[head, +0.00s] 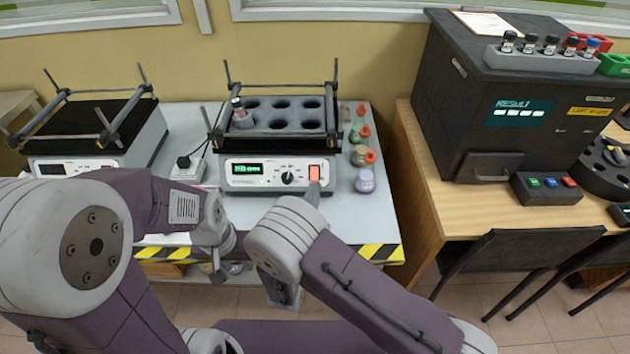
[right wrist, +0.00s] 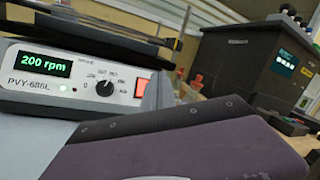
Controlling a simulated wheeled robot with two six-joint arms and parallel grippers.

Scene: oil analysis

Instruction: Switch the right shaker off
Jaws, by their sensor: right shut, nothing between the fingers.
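The right shaker (head: 270,187) stands on the grey table in the head view, with a rack of round holes on top. Its green display (head: 248,169) is lit and reads 200 rpm in the right wrist view (right wrist: 45,63).
The left shaker (head: 75,165) has a dark display. A vial (head: 239,108) stands in the right shaker's rack. Colored-capped bottles (head: 364,180) stand close to its right. A black analyzer (head: 520,110) sits on a wooden desk with chairs in front.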

